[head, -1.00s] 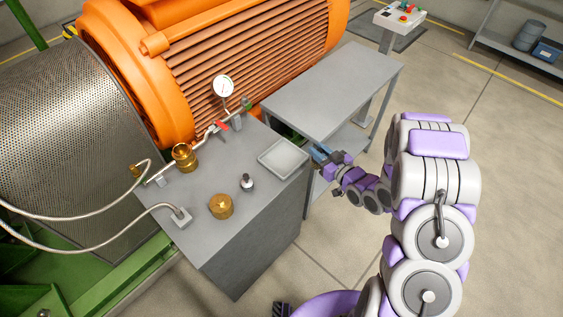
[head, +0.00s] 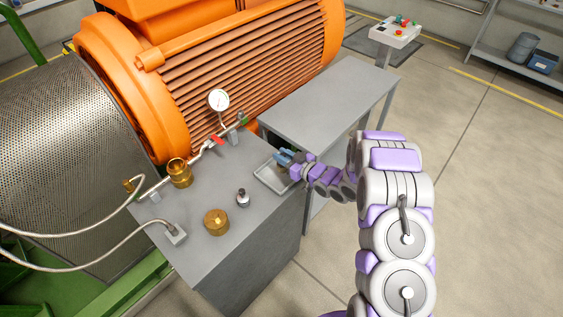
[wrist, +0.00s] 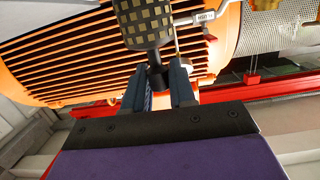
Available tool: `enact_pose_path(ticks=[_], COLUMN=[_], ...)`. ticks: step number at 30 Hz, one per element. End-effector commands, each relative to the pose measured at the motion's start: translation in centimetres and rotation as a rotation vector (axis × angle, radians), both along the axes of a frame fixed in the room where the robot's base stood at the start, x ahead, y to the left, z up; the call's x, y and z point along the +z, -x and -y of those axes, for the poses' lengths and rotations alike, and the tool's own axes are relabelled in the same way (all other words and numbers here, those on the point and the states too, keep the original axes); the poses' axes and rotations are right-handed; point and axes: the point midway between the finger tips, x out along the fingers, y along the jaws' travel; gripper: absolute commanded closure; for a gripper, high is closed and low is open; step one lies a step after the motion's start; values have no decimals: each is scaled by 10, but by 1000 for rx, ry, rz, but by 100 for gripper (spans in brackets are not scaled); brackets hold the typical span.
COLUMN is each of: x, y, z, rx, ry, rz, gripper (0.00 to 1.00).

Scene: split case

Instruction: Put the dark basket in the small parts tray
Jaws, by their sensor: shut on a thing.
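The dark basket (wrist: 144,18) is a dark cylinder with rows of pale square openings, at the top of the wrist view. Its narrow stem and knob sit between the fingers of my gripper (wrist: 161,76), which is shut on it. In the head view my gripper (head: 284,157) is above the small parts tray (head: 262,180), a shallow grey tray at the right edge of the grey cabinet top. The gripper and wrist cover the tray's far right part. The basket is mostly hidden there, and I cannot tell whether it touches the tray.
On the cabinet top (head: 205,255) stand a brass fitting (head: 180,174), a round brass cap (head: 216,223) and a small dark-and-silver part (head: 243,198). A pipe with a red handle (head: 216,140) and gauge (head: 218,100) runs behind. A bare grey table (head: 330,100) stands beyond.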

Motion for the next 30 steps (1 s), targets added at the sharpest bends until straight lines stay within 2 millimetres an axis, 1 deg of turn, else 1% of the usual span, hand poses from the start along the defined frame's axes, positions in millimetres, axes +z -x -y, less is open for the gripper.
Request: enact_pose_path(ticks=[1,4,6,8,12,14,24,25,30], x=[-1,0,-4,-10,-31,-36,-38,-37,-37], y=[-4,-9,-10,-10,-9,-9,-9,-9,-9], z=[-4,-7,-7,-7,-6,-6,-6,-6,-6], rx=[3,1,1,1,-1,-1,0,0,0], ry=[-1,0,0,-2,-2,-2,0,1,0], rz=[2,3,3,1,-1,-1,0,1,1], gripper=[100,100,100,100,100,100,100,72,56])
